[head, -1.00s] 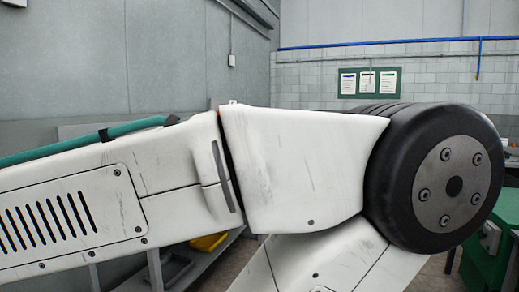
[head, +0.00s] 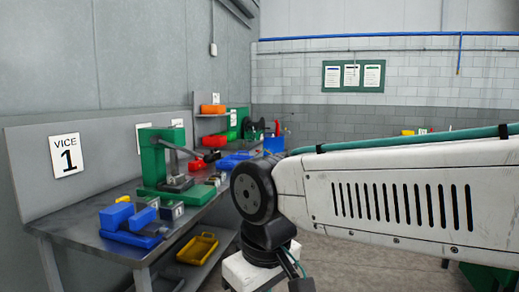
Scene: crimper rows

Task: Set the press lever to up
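A green press (head: 152,160) stands on the grey metal bench at the left in the head view. Its dark lever (head: 180,148) leaves the upper part of the frame and slopes down to the right, toward a red knob-like part (head: 196,165). My white arm comes in from the right and bends at a black joint to the right of the press, clear of it in the picture. The fingers of my gripper do not show; the arm runs out at the bottom edge.
On the bench (head: 85,228), a blue vice (head: 133,236) sits in front of the press, with small blocks beside it. A yellow bin (head: 198,248) is on the lower shelf. More green equipment (head: 236,122) and an orange bin (head: 213,109) stand farther back. Floor shows behind my arm.

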